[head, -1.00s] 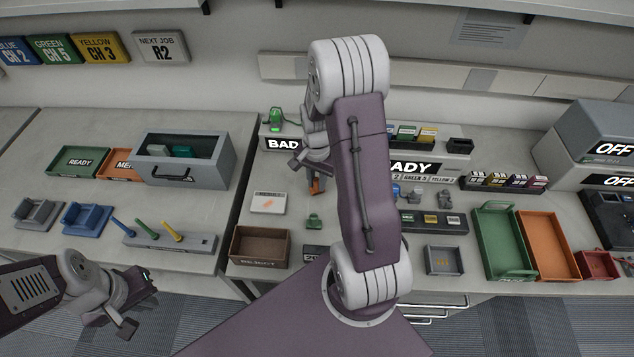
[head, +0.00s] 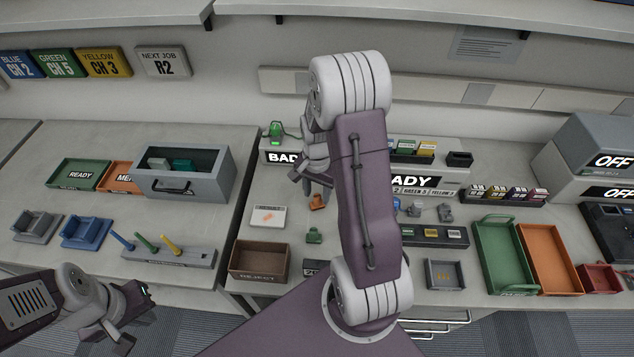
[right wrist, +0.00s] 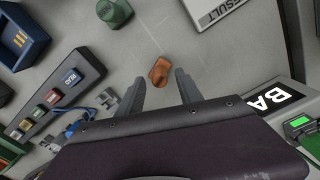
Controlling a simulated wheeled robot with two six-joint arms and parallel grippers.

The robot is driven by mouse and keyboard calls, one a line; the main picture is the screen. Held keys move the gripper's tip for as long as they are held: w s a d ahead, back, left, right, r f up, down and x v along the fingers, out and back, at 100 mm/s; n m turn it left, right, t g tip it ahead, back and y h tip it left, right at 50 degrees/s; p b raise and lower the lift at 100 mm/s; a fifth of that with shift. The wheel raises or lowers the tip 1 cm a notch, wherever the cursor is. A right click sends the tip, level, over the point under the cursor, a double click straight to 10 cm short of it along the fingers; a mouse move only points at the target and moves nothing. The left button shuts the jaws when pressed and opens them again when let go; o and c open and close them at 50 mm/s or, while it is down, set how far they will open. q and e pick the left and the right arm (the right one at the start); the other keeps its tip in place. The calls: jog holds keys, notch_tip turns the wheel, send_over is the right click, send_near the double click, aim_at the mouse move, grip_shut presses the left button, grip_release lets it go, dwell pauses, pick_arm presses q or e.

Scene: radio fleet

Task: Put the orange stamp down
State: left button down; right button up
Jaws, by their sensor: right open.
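The orange stamp (head: 318,202) stands on the right-hand table, right of the white result card (head: 268,216). In the right wrist view the stamp (right wrist: 160,71) sits just beyond and between the fingertips, touching neither finger. My right gripper (head: 316,184) is open and empty above it; its two fingers show apart in the right wrist view (right wrist: 158,80). My left gripper (head: 140,305) is at the lower left, off the table and away from the stamp; its jaws are too unclear to read.
A green stamp (head: 313,235) stands in front of the orange one. The brown reject bin (head: 259,261) is at the table's front left. A BAD sign (head: 283,157) with a green-lit device stands behind. My right arm hides the table's middle.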

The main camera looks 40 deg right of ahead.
aim_at(317, 196)
notch_tip(317, 196, up, 10)
jog(key=p, duration=0.1)
jog(key=s+a+f+n, duration=0.1)
jog(key=s+a+n, duration=0.3)
jog(key=a+n, duration=0.2)
jog(key=s+a+f+n+t, duration=0.1)
jog(key=s+a+n, duration=0.3)
jog(key=a+n, duration=0.2)
jog(key=shift+a+f, duration=0.2)
jog(key=shift+a, duration=0.3)
